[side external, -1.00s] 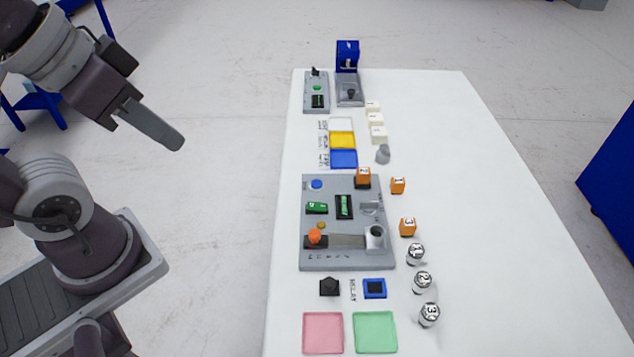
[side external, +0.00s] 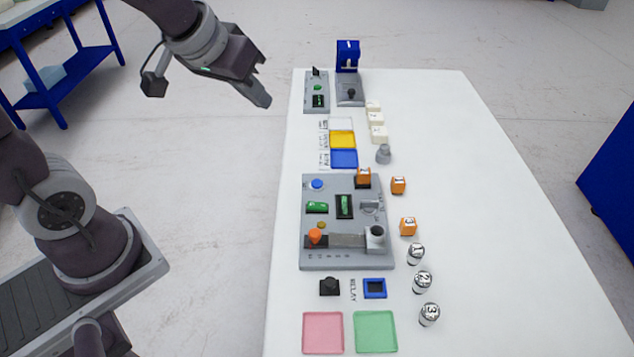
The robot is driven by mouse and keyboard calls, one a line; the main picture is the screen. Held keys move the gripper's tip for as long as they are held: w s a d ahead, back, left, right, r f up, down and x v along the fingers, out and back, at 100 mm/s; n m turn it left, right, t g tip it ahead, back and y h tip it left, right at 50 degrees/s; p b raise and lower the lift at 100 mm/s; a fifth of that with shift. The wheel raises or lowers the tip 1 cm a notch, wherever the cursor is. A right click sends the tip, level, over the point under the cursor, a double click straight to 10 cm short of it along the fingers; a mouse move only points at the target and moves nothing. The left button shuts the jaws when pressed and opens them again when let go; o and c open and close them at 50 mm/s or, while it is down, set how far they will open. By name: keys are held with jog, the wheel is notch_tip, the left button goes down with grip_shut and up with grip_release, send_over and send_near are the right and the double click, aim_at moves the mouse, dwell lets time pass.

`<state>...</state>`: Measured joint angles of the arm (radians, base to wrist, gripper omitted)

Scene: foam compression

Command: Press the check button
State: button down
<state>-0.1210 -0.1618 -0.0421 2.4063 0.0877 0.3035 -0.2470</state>
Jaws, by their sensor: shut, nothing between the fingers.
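My gripper (side external: 262,98) is shut and empty. It hangs in the air at upper left, its fingers pointing down and right, apart from the table's left edge. A round blue button (side external: 317,184) sits at the far left corner of the large grey panel (side external: 345,261). A small green button (side external: 317,87) sits on the small grey panel (side external: 309,77) at the far end, to the right of my gripper in the picture. The labels are too small to tell which is the check button.
The white table (side external: 500,260) is clear along its right side. The large panel has an orange knob (side external: 314,235) and green displays. Orange blocks (side external: 408,226), numbered cylinders (side external: 421,282), white blocks (side external: 378,134) and a blue device (side external: 347,56) stand near the panels.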

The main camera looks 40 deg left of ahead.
jog(key=w+a+f+n, duration=0.2)
jog(key=w+f, duration=0.7)
jog(key=w, duration=0.1)
jog(key=n+t+h, duration=0.2)
jog(key=n, duration=0.2)
send_over(314, 184)
notch_tip(314, 184, down, 12)
jog(key=shift+f+y, duration=0.1)
jog(key=shift+y, duration=0.2)
jog(key=shift+f, duration=0.1)
jog(key=shift+f, duration=4.3)
jog(key=shift+f, duration=0.1)
jog(key=shift+f, duration=0.3)
